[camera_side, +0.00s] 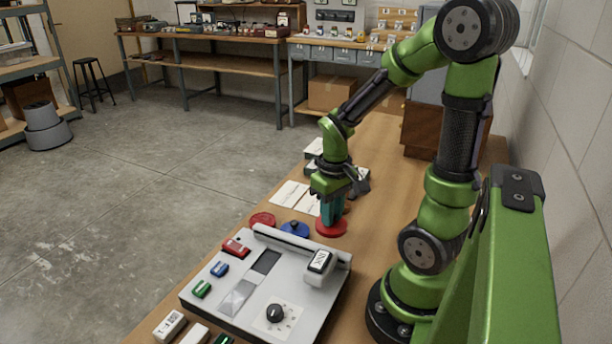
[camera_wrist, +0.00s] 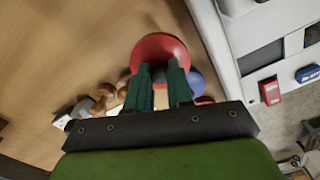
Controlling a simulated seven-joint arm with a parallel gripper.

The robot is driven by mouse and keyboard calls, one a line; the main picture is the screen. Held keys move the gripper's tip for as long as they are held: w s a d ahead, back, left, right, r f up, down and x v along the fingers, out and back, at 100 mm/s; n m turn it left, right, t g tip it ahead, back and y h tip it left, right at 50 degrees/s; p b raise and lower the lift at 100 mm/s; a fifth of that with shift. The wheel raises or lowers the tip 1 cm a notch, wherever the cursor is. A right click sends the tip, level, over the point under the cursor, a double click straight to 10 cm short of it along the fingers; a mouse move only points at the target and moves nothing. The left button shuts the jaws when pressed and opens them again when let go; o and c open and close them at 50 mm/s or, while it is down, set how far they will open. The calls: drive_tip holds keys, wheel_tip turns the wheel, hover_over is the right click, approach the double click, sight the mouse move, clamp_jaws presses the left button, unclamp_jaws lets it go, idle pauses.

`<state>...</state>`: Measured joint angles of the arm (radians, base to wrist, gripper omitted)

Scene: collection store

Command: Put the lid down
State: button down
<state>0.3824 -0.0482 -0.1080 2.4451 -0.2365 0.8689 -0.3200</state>
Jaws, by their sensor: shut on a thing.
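A round red lid (camera_side: 332,229) is under my gripper (camera_side: 331,218) in the side view, beside the grey panel box. The wrist view shows the same red lid (camera_wrist: 160,50) just beyond my fingertips (camera_wrist: 160,68). It looks about level and low over the wooden table; I cannot tell whether it touches the table. A blue lid with a dark knob (camera_side: 295,229) lies to its left, and a flat red disc (camera_side: 262,220) lies farther left.
The grey panel box (camera_side: 305,300) fills the front of the table, with a dial, coloured blocks and a white block labelled INK (camera_side: 320,262). White papers (camera_side: 290,194) lie behind the lids. Small brown wooden pieces (camera_wrist: 104,94) show in the wrist view.

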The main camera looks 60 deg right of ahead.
wheel_tip(320, 180, down, 8)
drive_tip(key=shift+r, duration=0.25)
drive_tip(key=c, duration=1)
unclamp_jaws()
drive_tip(key=shift+f, duration=0.15)
wheel_tip(320, 180, up, 12)
drive_tip(key=shift+w+f, duration=0.1)
drive_tip(key=w+a+r+t+y, duration=0.2)
drive_tip(key=a+r+t, duration=0.5)
drive_tip(key=a+r, duration=0.4)
drive_tip(key=a, duration=0.3)
drive_tip(key=shift+a+r+n, duration=0.3)
drive_tip(key=shift+a+r, duration=0.05)
drive_tip(key=shift+a, duration=0.05)
